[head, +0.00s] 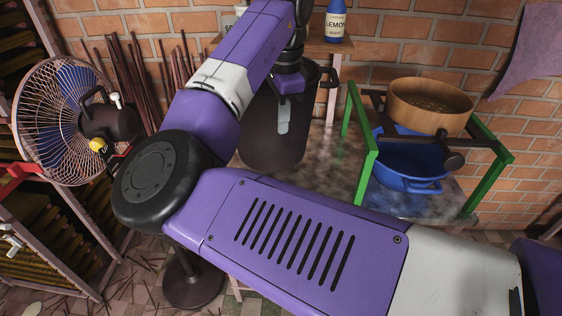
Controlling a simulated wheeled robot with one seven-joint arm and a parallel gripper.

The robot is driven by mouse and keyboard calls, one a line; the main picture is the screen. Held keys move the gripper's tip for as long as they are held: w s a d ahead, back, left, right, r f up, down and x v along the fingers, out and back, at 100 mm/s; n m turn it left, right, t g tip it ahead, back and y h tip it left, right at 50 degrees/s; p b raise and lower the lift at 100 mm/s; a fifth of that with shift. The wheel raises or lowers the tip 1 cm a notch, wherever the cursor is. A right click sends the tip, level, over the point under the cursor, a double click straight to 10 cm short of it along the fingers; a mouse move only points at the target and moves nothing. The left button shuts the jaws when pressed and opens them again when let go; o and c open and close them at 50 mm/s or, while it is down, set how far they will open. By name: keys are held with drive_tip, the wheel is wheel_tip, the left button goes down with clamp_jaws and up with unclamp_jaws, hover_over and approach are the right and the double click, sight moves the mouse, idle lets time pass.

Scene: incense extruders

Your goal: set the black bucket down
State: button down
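The black bucket (258,135) is upright at the left part of the grey, stained tabletop (325,160), with a dark handle at its upper right. Its lower edge is partly hidden by my arm, and I cannot tell whether it rests on the table or hangs just above it. My gripper (284,112) points down at the bucket's near side. One light grey finger shows against the bucket's outer wall. The other finger is hidden, so I cannot tell whether the gripper grips the wall.
A green frame (365,140) stands on the right, with a wooden tub (430,105) above a blue basin (400,170). A fan (60,120) stands at left, near dark sticks (130,80). Behind, a shelf holds a blue lemon-labelled bottle (335,25) against the brick wall.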

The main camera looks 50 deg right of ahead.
sight(282, 162)
wheel_tip(282, 162, down, 12)
drive_tip(key=shift+r, duration=0.1)
idle(0.4)
drive_tip(key=c, duration=1.7)
unclamp_jaws()
drive_tip(key=shift+f, duration=0.2)
drive_tip(key=r, duration=0.8)
drive_tip(key=s+r, duration=0.1)
drive_tip(key=r, duration=0.3)
drive_tip(key=shift+a+r, duration=0.1)
drive_tip(key=shift+a, duration=0.15)
